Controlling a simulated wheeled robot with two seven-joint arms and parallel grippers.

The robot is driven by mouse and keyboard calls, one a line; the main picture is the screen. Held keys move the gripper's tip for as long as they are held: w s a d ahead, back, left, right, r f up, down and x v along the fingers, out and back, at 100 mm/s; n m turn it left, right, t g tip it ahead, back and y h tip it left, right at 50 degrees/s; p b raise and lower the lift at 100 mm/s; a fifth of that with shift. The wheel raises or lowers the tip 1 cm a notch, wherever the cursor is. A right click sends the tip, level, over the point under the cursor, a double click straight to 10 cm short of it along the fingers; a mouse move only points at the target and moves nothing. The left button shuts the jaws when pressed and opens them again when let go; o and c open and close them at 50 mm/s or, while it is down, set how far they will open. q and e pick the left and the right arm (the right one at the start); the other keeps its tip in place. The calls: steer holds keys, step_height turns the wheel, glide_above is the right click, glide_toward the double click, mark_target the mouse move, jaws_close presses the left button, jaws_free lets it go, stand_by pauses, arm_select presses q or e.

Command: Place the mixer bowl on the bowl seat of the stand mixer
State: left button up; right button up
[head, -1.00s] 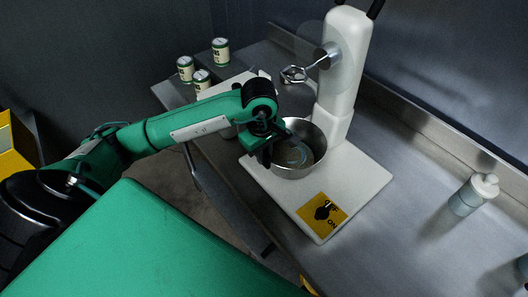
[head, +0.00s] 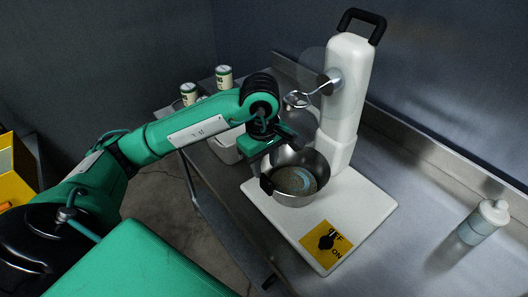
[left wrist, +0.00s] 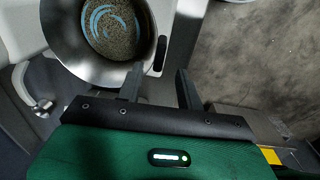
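The mixer bowl (head: 312,163) is a round steel bowl with a grainy, speckled bottom and a pale blue arc inside. It sits upright on the white base of the stand mixer (head: 347,95), below the metal beater (head: 301,97). The bowl seat is hidden under it, so I cannot tell how exactly it is seated. My left gripper (head: 266,162) is at the bowl's left rim. In the left wrist view its two fingers (left wrist: 159,80) are apart with nothing between them, just short of the dark handle (left wrist: 160,55) on the bowl (left wrist: 92,70). My right gripper is out of view.
Cans (head: 224,77) and a white container (head: 226,146) stand at the back left. A bottle (head: 483,222) stands on the right of the steel counter (head: 420,225).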

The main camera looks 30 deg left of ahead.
arm_select(q)
steer(key=shift+s+r+b, duration=0.2)
steer(key=shift+r+b, duration=0.1)
steer(key=shift+r, duration=2.35)
